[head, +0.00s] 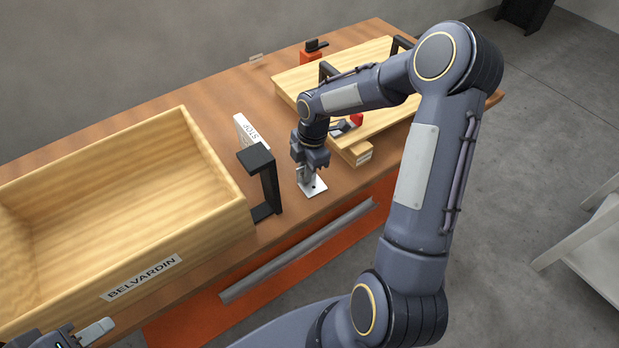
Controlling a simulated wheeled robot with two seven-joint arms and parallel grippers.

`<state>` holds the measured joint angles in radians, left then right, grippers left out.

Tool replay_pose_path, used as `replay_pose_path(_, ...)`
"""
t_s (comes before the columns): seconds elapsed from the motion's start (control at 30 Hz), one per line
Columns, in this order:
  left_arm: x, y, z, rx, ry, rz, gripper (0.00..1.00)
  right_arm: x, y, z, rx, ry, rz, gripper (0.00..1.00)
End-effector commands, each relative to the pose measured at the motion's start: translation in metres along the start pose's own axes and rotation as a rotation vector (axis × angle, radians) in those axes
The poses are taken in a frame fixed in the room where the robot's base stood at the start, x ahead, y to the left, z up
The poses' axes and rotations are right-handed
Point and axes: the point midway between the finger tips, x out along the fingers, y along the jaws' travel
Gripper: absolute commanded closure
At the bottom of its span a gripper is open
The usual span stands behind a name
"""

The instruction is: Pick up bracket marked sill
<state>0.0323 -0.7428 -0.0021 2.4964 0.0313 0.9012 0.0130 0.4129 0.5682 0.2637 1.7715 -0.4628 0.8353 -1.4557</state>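A small pale metal bracket (315,188) stands near the table's front edge, its flat foot on the wood. Any marking on it is too small to read. My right gripper (307,172) reaches down from above, with its fingers at the bracket's upright part. The fingers hide most of that part, and I cannot tell whether they are closed on it. My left gripper (92,332) is at the bottom left corner, in front of the wooden box and away from the bracket. It is only partly in view.
A wooden box (215,160) labelled BELVARDIN fills the left. A black angled stand (268,190) and a white block (247,132) marked STOP stand left of my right gripper. Behind are a wooden panel (300,80) and a labelled wood block (357,155). A grey bar (300,250) runs along the front.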

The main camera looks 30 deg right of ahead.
Motion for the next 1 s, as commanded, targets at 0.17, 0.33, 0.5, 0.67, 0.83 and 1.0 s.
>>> replay_pose_path(0.17, 0.0, 0.0, 0.0, 0.0, 0.0, 0.0, 0.64, 0.0, 0.0, 0.0, 0.0, 0.0, 0.0, 1.0)
replay_pose_path(0.33, 0.0, 0.0, 0.0, 0.0, 0.0, 0.0, 0.64, -0.001, 0.0, 0.0, 0.0, 0.0, 0.001, 1.0)
replay_pose_path(0.5, 0.0, 0.0, 0.0, 0.0, 0.0, 0.0, 0.64, -0.002, 0.0, 0.0, 0.0, 0.0, 0.002, 1.0)
replay_pose_path(0.67, -0.001, 0.0, 0.0, 0.0, 0.0, 0.0, 0.64, -0.014, 0.001, -0.002, 0.0, -0.001, 0.004, 1.0)
replay_pose_path(0.83, -0.001, 0.001, -0.001, 0.0, 0.0, 0.0, 0.64, -0.041, -0.006, -0.004, 0.003, -0.002, 0.005, 1.0)
replay_pose_path(1.0, -0.001, 0.001, -0.001, 0.0, 0.0, 0.0, 0.64, -0.082, -0.04, -0.004, 0.003, -0.004, 0.007, 1.0)
